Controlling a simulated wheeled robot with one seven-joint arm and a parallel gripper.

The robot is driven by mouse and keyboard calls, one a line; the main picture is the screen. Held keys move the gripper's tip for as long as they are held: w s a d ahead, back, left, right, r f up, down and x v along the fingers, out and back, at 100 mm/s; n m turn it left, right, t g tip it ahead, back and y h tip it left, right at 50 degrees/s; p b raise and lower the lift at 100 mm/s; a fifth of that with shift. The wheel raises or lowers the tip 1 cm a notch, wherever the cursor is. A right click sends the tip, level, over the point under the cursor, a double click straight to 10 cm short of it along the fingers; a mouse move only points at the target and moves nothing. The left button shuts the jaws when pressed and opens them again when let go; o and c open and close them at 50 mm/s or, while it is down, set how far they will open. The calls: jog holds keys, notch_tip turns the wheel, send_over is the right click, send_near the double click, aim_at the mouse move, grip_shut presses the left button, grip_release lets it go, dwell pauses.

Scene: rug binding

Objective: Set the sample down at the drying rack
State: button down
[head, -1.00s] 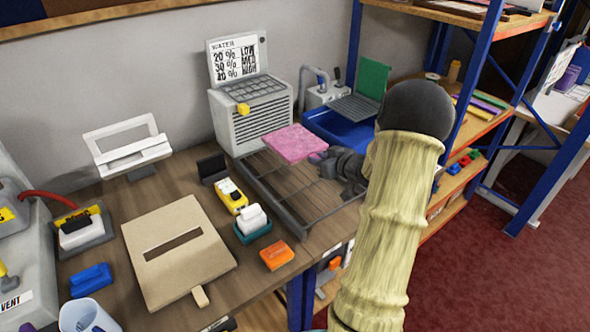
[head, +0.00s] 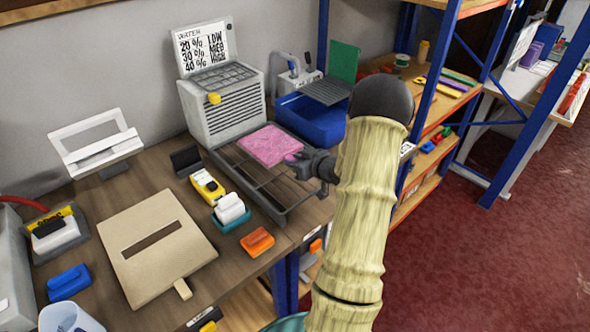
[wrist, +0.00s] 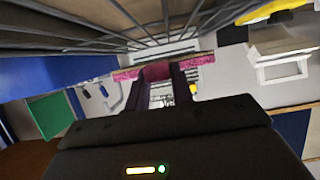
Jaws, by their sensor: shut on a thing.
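The pink square sample (head: 268,145) is over the drying rack (head: 262,195), a dark wire rack on the workbench. My gripper (head: 299,161) reaches in from the right and is shut on the sample's right edge. In the wrist view the sample (wrist: 195,62) shows edge-on as a pink strip between my fingers (wrist: 168,78), close to the rack's wires (wrist: 170,22). I cannot tell whether the sample touches the wires. My arm hides the area right of the rack.
A grey box with a water chart (head: 222,105) stands behind the rack, with a blue basin (head: 310,120) to its right. A yellow meter (head: 207,187), a white-and-teal brush (head: 230,210) and an orange block (head: 257,241) lie in front-left. A beige slotted board (head: 155,245) lies further left.

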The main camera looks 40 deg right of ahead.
jog(key=shift+f, duration=1.9)
jog(key=shift+f, duration=0.15)
jog(key=c, duration=1.2)
grip_release()
jog(key=v, duration=1.2)
jog(key=shift+r+b, duration=0.25)
jog(key=shift+b, duration=0.1)
